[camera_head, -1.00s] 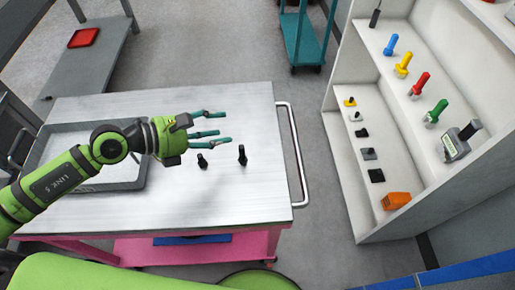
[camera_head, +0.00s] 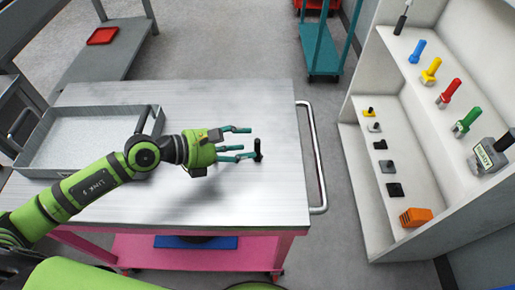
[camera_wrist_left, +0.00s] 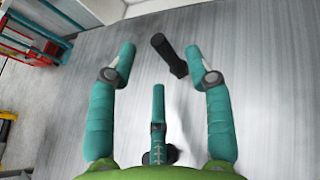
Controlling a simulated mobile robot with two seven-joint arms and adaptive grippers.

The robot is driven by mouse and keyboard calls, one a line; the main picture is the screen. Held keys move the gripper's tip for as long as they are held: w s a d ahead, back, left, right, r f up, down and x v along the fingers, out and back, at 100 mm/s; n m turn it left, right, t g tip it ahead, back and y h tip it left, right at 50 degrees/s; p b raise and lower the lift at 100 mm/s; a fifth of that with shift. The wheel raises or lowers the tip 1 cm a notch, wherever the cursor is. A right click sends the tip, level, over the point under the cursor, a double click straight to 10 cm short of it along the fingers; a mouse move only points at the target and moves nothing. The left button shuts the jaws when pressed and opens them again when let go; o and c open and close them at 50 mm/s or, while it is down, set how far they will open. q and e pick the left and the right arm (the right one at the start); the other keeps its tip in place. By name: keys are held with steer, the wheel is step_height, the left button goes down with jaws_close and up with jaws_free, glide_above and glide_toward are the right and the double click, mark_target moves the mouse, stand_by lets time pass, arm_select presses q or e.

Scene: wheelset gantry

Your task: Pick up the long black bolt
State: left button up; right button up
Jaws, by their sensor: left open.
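The long black bolt (camera_head: 258,150) stands upright on the metal tabletop, just beyond my left gripper's fingertips in the head view. In the left wrist view the bolt (camera_wrist_left: 168,55) shows near the tip of the right-hand finger, in the gap between the two upper fingers. My left gripper (camera_head: 246,144) is open with its teal fingers spread and nothing held. The fingers also show in the left wrist view (camera_wrist_left: 160,74). A second black piece (camera_wrist_left: 170,153), probably the shorter bolt, shows partly behind the lower finger; the gripper hides it in the head view. My right gripper is out of view.
A shallow grey tray (camera_head: 88,112) lies on the left of the metal table (camera_head: 215,95). A handle rail (camera_head: 315,160) runs along its right edge. Shelves (camera_head: 385,110) with coloured bolts and small parts stand at right. The table's far part is clear.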

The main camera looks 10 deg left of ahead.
mark_target(257, 143)
arm_select(q)
steer(key=x, duration=0.1)
steer(key=p+x, duration=0.1)
steer(key=x, duration=0.1)
steer(key=shift+w+d+r, duration=0.1)
steer(key=shift+d, duration=0.25)
steer(key=shift+w+d+f, duration=0.25)
steer(key=shift+d+f, duration=0.05)
steer(key=shift+d, duration=0.05)
jaws_close()
steer(key=shift+r, duration=0.15)
